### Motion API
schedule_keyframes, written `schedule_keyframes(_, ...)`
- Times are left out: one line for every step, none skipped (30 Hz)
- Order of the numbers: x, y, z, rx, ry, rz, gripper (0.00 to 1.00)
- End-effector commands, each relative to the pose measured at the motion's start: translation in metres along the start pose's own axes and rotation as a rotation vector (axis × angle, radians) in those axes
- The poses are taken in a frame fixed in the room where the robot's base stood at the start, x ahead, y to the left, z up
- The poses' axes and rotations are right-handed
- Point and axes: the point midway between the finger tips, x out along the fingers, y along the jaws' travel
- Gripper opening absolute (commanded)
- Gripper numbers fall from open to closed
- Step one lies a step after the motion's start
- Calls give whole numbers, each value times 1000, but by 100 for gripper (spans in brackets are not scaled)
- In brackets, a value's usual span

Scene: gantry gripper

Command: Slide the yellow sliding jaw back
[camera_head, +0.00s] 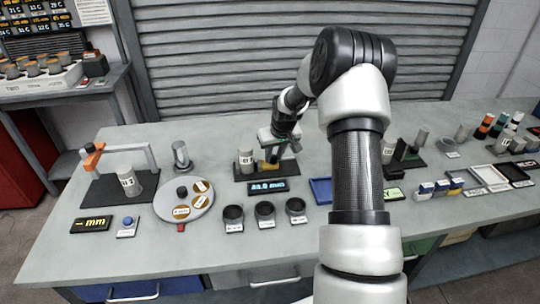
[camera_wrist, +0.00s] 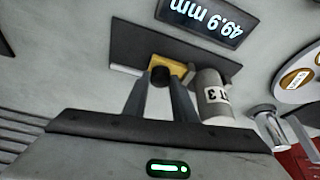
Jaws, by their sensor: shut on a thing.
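The yellow sliding jaw (camera_wrist: 178,63) sits on a dark base plate (camera_wrist: 130,43) in the wrist view. My gripper (camera_wrist: 160,80) is shut on a dark round knob (camera_wrist: 160,75) in front of the yellow jaw, with one finger on each side. A grey cylinder (camera_wrist: 208,82) with a white label ending in "T3" stands beside the jaw and close to my right finger. In the head view my gripper (camera_head: 277,153) reaches down at the fixture. The contact between jaw and cylinder cannot be made out.
A display (camera_wrist: 203,18) by the plate reads 49.9 mm. Three dark cups (camera_head: 265,211) stand in front of it. A round turntable (camera_head: 184,212) is to the left, a blue tray (camera_head: 321,190) to the right. My arm hides part of the table.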

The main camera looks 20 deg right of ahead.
Motion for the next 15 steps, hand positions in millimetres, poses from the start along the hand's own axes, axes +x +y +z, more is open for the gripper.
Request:
schedule_keyframes(-1,12,2,5,0,4,0)
schedule_keyframes(-2,17,3,5,0,4,0)
schedule_keyframes(-2,23,4,5,0,4,0)
schedule_keyframes(-2,26,5,4,1,3,0)
schedule_keyframes(-2,27,5,3,1,2,0)
schedule_keyframes(-2,28,5,2,1,2,0)
schedule_keyframes(-2,28,5,1,1,3,0)
schedule_keyframes(-3,28,5,1,1,3,0)
schedule_keyframes(-3,28,5,1,1,4,0)
schedule_keyframes(-3,29,5,1,1,4,0)
schedule_keyframes(-3,29,5,1,0,5,0)
schedule_keyframes(-3,29,5,1,0,5,0)
schedule_keyframes(-3,30,5,1,0,5,28)
schedule_keyframes(-3,30,6,1,0,6,33)
schedule_keyframes(-3,30,6,1,0,6,40)
